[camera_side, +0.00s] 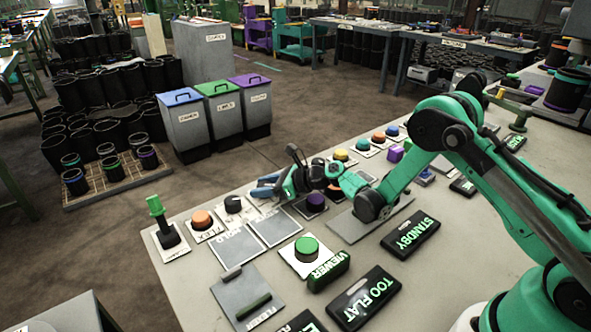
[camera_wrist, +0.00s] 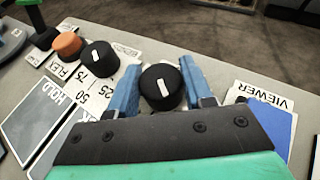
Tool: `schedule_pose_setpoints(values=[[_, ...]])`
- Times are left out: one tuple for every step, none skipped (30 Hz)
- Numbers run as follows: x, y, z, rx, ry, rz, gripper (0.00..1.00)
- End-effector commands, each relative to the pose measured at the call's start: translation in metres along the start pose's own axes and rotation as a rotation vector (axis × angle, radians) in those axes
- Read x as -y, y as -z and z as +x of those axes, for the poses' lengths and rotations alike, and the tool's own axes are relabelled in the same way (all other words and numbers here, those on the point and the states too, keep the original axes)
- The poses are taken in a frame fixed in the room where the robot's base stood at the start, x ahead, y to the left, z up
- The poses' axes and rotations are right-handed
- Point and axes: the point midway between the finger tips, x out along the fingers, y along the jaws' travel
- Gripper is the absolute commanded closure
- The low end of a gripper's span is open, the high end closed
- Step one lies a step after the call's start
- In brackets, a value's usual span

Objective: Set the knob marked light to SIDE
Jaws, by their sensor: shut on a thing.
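My gripper (camera_wrist: 161,84) has its two blue fingers on either side of a round black knob (camera_wrist: 162,96) and is shut on it. The knob's white mark is tilted slightly from straight up in the wrist view. The gripper hides most of the plate around this knob, so I cannot read its label or settings. In the side view my gripper (camera_side: 264,187) is low over the back edge of the bench, and its fingers hide the held knob. A second black knob (camera_wrist: 98,64), with 25, 50 and 75 on its plate, stands to the left, apart from the fingers.
An orange button (camera_side: 201,219) and a green lever (camera_side: 160,221) stand left of the knobs. A green button (camera_side: 307,247) and flat grey panels (camera_side: 237,246) lie in front.

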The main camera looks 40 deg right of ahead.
Motion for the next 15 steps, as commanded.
schedule_pose_setpoints(values=[[-0.0011, -0.0005, -0.0001, 0.001, 0.030, 0.012, 1.00], [-0.0013, -0.0005, 0.0000, 0.002, 0.049, 0.020, 1.00], [-0.0011, -0.0005, 0.0000, 0.001, 0.076, 0.030, 1.00], [-0.0012, -0.0005, 0.0000, 0.002, 0.095, 0.039, 1.00], [-0.0012, -0.0004, 0.0000, 0.001, 0.114, 0.047, 1.00], [-0.0013, -0.0006, 0.0001, 0.002, 0.138, 0.057, 1.00], [-0.0011, -0.0007, 0.0000, 0.002, 0.157, 0.065, 1.00], [-0.0011, -0.0006, 0.0000, 0.002, 0.174, 0.072, 1.00], [-0.0012, -0.0007, 0.0000, 0.002, 0.195, 0.081, 1.00], [-0.0011, -0.0008, 0.0001, 0.002, 0.211, 0.087, 1.00], [-0.0010, -0.0007, 0.0001, 0.002, 0.226, 0.093, 1.00], [-0.0007, -0.0007, 0.0000, 0.002, 0.245, 0.100, 1.00], [-0.0008, -0.0007, 0.0000, 0.002, 0.256, 0.105, 1.00], [-0.0008, -0.0008, 0.0000, 0.003, 0.268, 0.111, 1.00], [-0.0008, -0.0007, 0.0001, 0.002, 0.281, 0.116, 1.00]])
